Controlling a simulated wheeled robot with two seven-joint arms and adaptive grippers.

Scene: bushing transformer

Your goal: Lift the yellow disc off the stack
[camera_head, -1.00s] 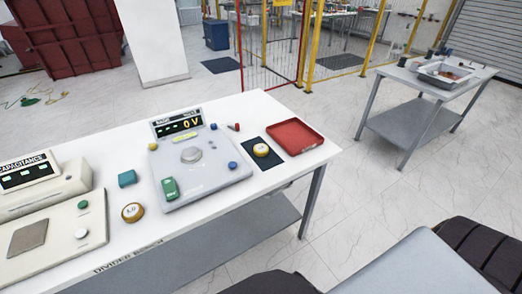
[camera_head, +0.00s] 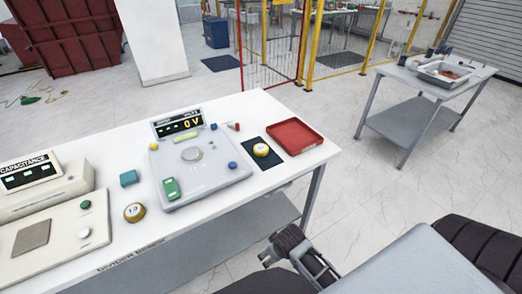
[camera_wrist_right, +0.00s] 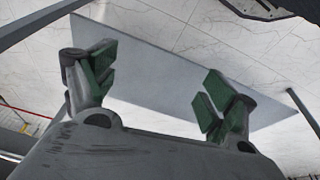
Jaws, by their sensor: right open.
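A yellow disc with a pale top (camera_head: 261,150) sits on a dark mat (camera_head: 276,157) near the right end of the white bench; whether it is one disc or a stack is too small to tell. A second yellow-brown disc marked 1.0 (camera_head: 134,212) lies on the bench farther left. My right gripper (camera_head: 300,258) is beyond the bench's front right edge, well apart from both discs. In the right wrist view its green-padded fingers (camera_wrist_right: 158,82) are spread, with nothing between them. My left gripper is not in view.
A red tray (camera_head: 296,136) lies right of the mat. A grey instrument plate with a 0 V display (camera_head: 186,124) stands left of it. A capacitance meter (camera_head: 33,175) is at far left. A side table with a tray (camera_head: 440,75) stands at upper right.

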